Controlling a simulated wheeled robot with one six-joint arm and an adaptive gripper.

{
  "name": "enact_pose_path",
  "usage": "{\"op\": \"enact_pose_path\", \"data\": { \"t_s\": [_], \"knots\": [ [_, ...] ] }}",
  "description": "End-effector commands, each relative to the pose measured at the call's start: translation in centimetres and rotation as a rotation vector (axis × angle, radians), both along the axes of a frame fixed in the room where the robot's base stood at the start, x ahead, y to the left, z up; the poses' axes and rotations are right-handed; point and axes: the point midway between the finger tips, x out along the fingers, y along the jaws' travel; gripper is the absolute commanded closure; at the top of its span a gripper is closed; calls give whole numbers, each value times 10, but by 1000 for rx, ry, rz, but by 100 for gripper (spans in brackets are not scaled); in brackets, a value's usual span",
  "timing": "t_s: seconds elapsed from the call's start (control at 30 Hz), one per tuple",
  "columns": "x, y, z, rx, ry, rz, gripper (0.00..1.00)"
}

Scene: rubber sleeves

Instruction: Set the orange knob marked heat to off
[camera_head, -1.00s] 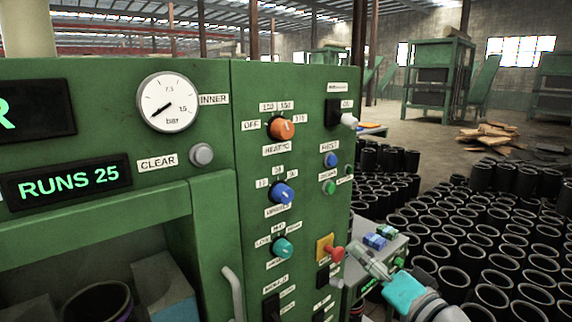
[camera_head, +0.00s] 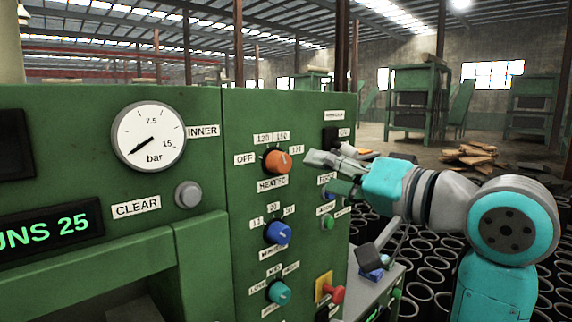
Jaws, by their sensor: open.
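The orange knob (camera_head: 277,161) is on the upper part of the green panel. A HEAT label (camera_head: 272,184) is below it, an OFF label (camera_head: 245,160) to its left, and number labels are above and to its right. The knob's white pointer line is towards the right, away from OFF. My gripper (camera_head: 318,172) is open, just right of the knob, in front of the panel's right side, with a small gap in the picture. Its fingers point left towards the knob. It hides part of the labels behind it.
A blue knob (camera_head: 278,233) and a teal knob (camera_head: 279,292) sit below the orange one. A red lever (camera_head: 333,293) sticks out at the lower right. A round gauge (camera_head: 149,136) and a grey CLEAR button (camera_head: 188,194) are to the left. Black rubber sleeves (camera_head: 430,275) cover the floor at right.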

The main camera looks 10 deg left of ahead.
Motion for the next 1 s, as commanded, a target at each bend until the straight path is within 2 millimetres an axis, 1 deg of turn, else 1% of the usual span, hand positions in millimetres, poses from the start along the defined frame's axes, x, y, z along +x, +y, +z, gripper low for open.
{"op": "enact_pose_path", "data": {
  "t_s": [0.03, 0.3, 0.5, 0.7, 0.97, 1.0],
  "knots": [
    [4, 8, 0, 0, 3, 5, 33],
    [34, 46, -1, 0, 2, 3, 33],
    [50, 65, -1, -1, 0, 2, 33],
    [56, 73, 0, 1, 0, 1, 33],
    [57, 73, 0, 0, -1, 1, 33],
    [57, 73, 0, 0, -1, 1, 43]
  ]
}}
